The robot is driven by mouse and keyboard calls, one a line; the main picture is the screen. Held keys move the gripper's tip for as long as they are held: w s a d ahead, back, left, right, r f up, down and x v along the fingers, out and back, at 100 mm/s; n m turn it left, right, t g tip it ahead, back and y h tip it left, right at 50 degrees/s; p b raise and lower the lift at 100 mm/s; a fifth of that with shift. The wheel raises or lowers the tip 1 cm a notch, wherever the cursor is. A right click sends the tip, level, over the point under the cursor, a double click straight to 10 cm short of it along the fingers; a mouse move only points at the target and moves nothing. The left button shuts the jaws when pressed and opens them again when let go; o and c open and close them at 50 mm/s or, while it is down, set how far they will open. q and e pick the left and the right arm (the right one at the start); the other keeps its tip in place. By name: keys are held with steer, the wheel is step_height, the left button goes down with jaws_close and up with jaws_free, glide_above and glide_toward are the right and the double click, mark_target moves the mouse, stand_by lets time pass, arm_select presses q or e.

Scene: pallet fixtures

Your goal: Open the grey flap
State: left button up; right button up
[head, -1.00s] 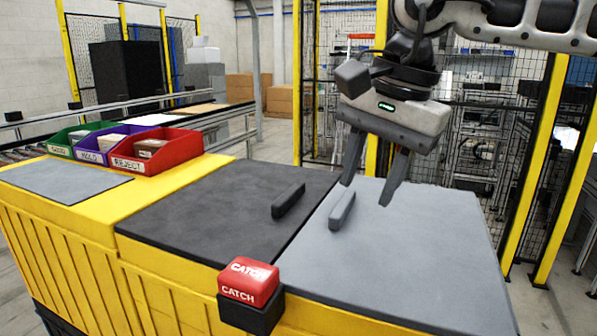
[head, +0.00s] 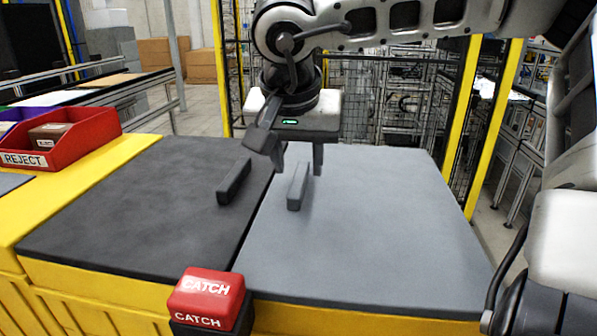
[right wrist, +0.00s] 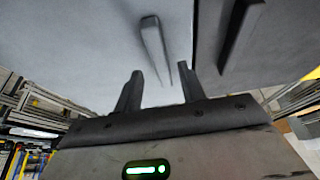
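The grey flap (head: 370,235) lies flat and closed on the right part of the yellow bin top. Its raised grey bar handle (head: 298,187) stands near its left edge. My right gripper (head: 298,168) is open and points down at the far end of this handle. In the right wrist view the handle (right wrist: 152,42) lies ahead of the gap between the two fingers (right wrist: 158,90), with nothing gripped. A red block marked CATCH (head: 205,290) sits at the front edge, by the seam between the flaps. My left gripper is out of view.
A dark flap (head: 130,205) with its own dark handle (head: 234,182) lies left of the grey one; that handle also shows in the right wrist view (right wrist: 238,35). A red REJECT bin (head: 62,145) stands at the left. Yellow posts and mesh fencing stand behind.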

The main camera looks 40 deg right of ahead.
mark_target(299, 178)
steer(key=shift+x, duration=1.75)
steer(key=shift+r, duration=0.1)
jaws_close()
